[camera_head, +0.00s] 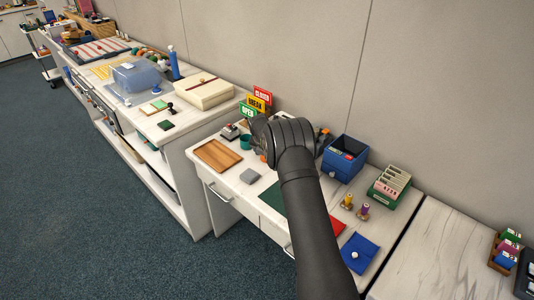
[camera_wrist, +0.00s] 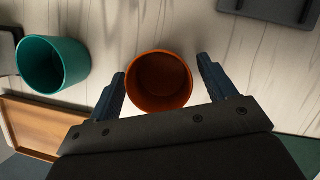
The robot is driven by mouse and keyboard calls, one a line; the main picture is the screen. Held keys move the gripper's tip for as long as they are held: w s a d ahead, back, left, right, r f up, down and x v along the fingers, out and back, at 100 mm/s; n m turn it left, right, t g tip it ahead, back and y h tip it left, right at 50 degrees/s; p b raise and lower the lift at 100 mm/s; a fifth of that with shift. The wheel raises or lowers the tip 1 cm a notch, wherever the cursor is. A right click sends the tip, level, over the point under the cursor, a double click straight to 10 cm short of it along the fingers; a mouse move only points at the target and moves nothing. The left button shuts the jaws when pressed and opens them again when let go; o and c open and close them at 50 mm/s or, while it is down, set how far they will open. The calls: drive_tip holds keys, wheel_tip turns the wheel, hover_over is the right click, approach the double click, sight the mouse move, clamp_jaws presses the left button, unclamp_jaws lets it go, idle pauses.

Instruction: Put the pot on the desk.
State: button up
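An orange pot (camera_wrist: 158,101), round and open at the top, stands upright in the wrist view. My gripper (camera_wrist: 161,70) is above it and open, with one dark blue fingertip on each side of the pot. The left finger looks close to the rim and a gap shows at the right; contact cannot be told. A teal pot (camera_wrist: 43,78) stands to the left, apart from the fingers; it also shows in the head view (camera_head: 246,142). The pale desk (camera_head: 226,189) lies beneath. In the head view my arm hides most of the orange pot.
A wooden tray (camera_head: 217,155) lies left of the pots. Coloured signs (camera_head: 257,103) stand behind. A blue box (camera_head: 344,158) and a green card holder (camera_head: 389,185) stand at the right. A higher shelf unit (camera_head: 190,139) adjoins at the left.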

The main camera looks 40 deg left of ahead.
drive_tip(key=v, duration=1.2)
drive_tip(key=shift+r, duration=0.15)
drive_tip(key=x, duration=1.2)
drive_tip(key=shift+f, duration=0.25)
drive_tip(key=shift+r, duration=1.2)
drive_tip(key=shift+f, duration=0.1)
